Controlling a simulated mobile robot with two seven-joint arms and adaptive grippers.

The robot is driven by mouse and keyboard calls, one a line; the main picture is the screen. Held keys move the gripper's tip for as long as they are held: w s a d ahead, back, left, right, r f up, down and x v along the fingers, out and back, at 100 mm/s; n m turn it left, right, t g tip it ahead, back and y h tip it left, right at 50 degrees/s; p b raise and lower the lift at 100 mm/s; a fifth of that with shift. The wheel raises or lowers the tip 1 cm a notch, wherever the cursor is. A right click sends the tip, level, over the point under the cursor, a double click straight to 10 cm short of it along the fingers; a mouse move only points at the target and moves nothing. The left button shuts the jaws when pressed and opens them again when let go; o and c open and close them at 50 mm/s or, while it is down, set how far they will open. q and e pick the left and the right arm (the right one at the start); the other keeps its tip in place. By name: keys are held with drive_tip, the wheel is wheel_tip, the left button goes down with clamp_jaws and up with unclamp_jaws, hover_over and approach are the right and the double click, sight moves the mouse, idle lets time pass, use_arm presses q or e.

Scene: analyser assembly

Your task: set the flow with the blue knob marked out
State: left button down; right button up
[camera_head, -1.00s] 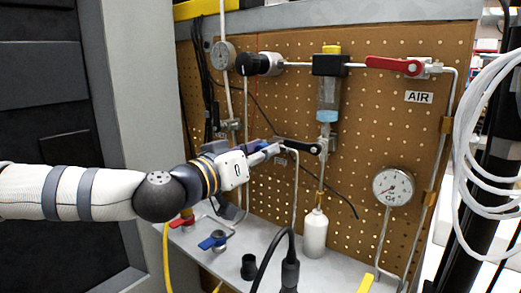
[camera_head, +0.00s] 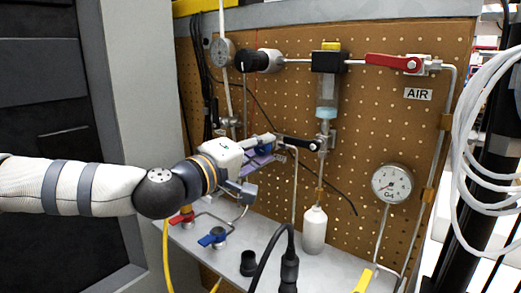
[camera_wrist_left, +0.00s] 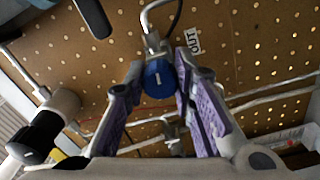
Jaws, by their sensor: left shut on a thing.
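The blue knob (camera_wrist_left: 160,78) has a white line on its face and sits between the purple-padded fingers of my left gripper (camera_wrist_left: 152,88) in the left wrist view. The white OUT label (camera_wrist_left: 193,40) is just beyond it on the pegboard. In the head view my left gripper (camera_head: 264,153) reaches from the left to the board and is shut on the knob, which is mostly hidden by the fingers. A round gauge (camera_head: 392,184) marked G4 is at the right; its exact reading is too small to tell. My right gripper is not seen.
A black knob (camera_head: 250,62), a clear filter bowl (camera_head: 327,95) and a red lever (camera_head: 395,63) by the AIR label (camera_head: 418,94) are on the pegboard (camera_head: 430,150).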

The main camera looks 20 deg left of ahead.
use_arm(q)
drive_tip(key=n, duration=0.4)
drive_tip(key=shift+f+n+b, duration=0.15)
drive_tip(key=shift+n+b, duration=0.15)
drive_tip(key=n+b, duration=0.1)
drive_tip(key=n, duration=0.3)
drive_tip(key=shift+d+n, duration=0.1)
drive_tip(key=shift+n, duration=0.2)
drive_tip(key=n+b, duration=0.2)
drive_tip(key=n, duration=0.4)
drive_tip(key=shift+n+b, duration=0.55)
drive_tip(key=shift+n, duration=1.05)
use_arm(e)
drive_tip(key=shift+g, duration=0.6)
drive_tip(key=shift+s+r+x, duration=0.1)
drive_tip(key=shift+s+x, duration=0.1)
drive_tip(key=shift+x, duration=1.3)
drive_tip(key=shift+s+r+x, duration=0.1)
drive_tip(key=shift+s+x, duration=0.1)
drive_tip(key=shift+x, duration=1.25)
use_arm(q)
drive_tip(key=shift+r, duration=0.25)
drive_tip(key=c, duration=1.3)
unclamp_jaws()
